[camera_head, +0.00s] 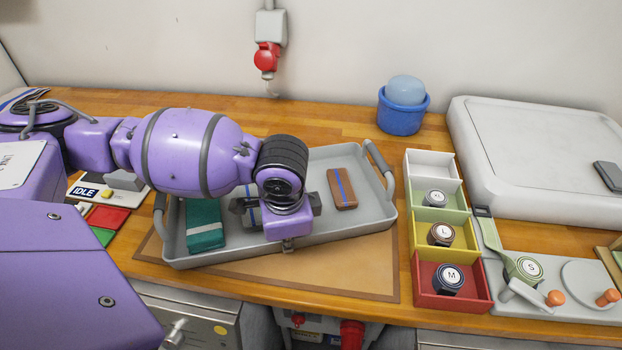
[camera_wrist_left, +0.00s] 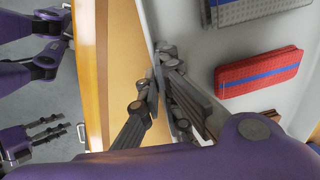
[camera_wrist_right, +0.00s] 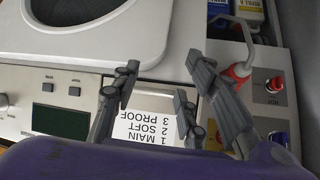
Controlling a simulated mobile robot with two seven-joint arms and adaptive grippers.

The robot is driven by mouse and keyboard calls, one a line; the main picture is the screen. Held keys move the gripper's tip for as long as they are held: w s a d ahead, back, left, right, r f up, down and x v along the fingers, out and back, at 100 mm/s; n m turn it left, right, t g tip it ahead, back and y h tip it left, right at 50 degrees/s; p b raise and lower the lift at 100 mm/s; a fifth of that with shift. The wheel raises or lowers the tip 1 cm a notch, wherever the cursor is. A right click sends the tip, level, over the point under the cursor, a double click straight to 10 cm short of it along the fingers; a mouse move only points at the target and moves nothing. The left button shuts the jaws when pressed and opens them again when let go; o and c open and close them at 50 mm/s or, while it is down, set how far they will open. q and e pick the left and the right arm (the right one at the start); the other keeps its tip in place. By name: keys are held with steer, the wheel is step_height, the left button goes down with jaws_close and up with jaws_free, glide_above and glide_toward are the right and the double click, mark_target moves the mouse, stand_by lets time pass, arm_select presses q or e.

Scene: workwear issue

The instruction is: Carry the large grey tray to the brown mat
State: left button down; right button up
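The large grey tray (camera_head: 325,232) lies over the brown mat (camera_head: 345,275), slightly skewed; mat shows in front of it and at both sides. I cannot tell whether its whole underside touches. It holds a green pack (camera_head: 204,226), a grey pack partly hidden by my arm, and a reddish-brown pack with a blue stripe (camera_head: 341,189). My left gripper (camera_head: 287,230) points down at the tray's front wall. In the left wrist view its fingers (camera_wrist_left: 160,68) close together across that wall. My right gripper (camera_wrist_right: 158,72) is open and empty above an appliance panel, outside the head view.
Right of the tray stands a row of coloured bins (camera_head: 445,292) with round labelled items. A blue tub (camera_head: 402,118) stands behind, and a large pale case (camera_head: 535,150) at the right. Red and green pads (camera_head: 106,217) lie left of the tray. The tray's handle (camera_head: 379,162) is near the bins.

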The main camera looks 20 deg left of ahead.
arm_select(q)
steer(key=shift+f, duration=0.15)
arm_select(e)
steer(key=shift+s+d+f, duration=0.1)
steer(key=shift+s+d, duration=0.1)
steer(key=shift+d, duration=0.05)
arm_select(q)
steer(key=c, duration=2)
jaws_free()
steer(key=shift+f, duration=0.1)
arm_select(e)
steer(key=shift+s+d+f, duration=0.1)
steer(key=shift+s+f, duration=0.05)
steer(key=shift+s, duration=0.05)
arm_select(q)
steer(key=r, duration=0.4)
steer(key=s+r+p, duration=0.1)
steer(key=r, duration=0.3)
steer(key=d+r, duration=0.1)
steer(key=r, duration=0.3)
steer(key=shift+s+d+r+p, duration=0.1)
steer(key=shift+s+p, duration=0.1)
steer(key=shift+p, duration=0.15)
arm_select(e)
steer(key=shift+w+a+r, duration=0.2)
steer(key=shift+r, duration=0.6)
steer(key=shift+w+a+r, duration=0.1)
steer(key=shift+w+a, duration=0.1)
steer(key=shift+w, duration=0.2)
